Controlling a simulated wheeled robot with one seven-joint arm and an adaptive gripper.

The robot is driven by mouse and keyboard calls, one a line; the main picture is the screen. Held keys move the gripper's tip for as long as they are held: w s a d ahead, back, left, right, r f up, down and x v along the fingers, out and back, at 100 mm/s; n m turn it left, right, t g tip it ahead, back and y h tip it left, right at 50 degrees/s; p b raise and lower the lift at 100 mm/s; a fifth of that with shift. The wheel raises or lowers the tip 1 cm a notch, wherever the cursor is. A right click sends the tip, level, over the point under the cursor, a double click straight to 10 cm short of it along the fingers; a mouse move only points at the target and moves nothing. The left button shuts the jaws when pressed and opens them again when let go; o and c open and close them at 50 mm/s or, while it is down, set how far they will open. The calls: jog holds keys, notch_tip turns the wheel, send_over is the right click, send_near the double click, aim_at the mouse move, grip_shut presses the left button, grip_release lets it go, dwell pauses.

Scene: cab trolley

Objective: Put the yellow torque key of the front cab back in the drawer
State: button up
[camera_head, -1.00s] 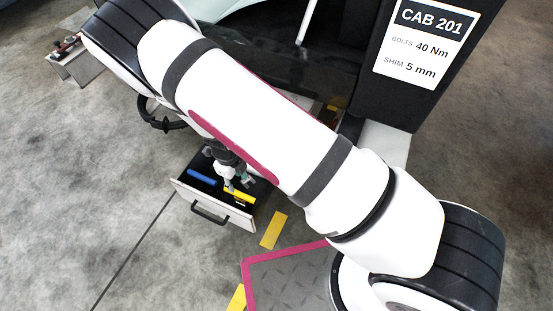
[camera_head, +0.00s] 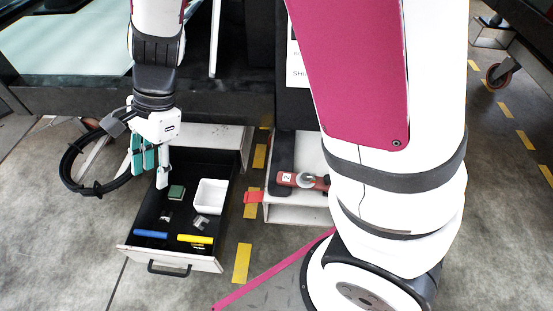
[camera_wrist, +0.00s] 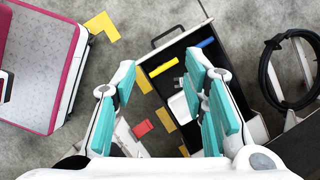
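The yellow torque key (camera_head: 195,239) lies inside the open drawer (camera_head: 231,190), at its front right, beside a blue key (camera_head: 150,234). In the wrist view the yellow key (camera_wrist: 163,67) and blue key (camera_wrist: 205,42) also show in the drawer. My gripper (camera_head: 150,174) has teal finger pads and hangs over the drawer's back left side, clear of both keys. In the wrist view its fingers (camera_wrist: 163,78) are wide apart with nothing between them.
The drawer also holds a white box (camera_head: 210,195), a green block (camera_head: 177,192) and small metal parts (camera_head: 201,222). A red-and-grey tool (camera_head: 302,180) lies on a white stand right of the drawer. A black cable loop (camera_head: 65,165) is at left.

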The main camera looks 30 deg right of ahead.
jog(key=s+d+r+n, duration=0.8)
jog(key=s+d+r, duration=0.2)
jog(key=s+r, duration=0.15)
jog(key=s+d+r+n+t+h, duration=0.1)
jog(key=s+d+n+h, duration=0.3)
jog(key=s+d, duration=0.6)
jog(key=s+r+n, duration=0.1)
jog(key=s, duration=0.2)
jog(key=shift+s+r+n+h, duration=0.15)
jog(key=shift+s+n+h, duration=0.15)
notch_tip(320, 180, up, 29)
jog(key=t+p, duration=0.4)
jog(key=p, duration=2.3)
jog(key=shift+d, duration=0.25)
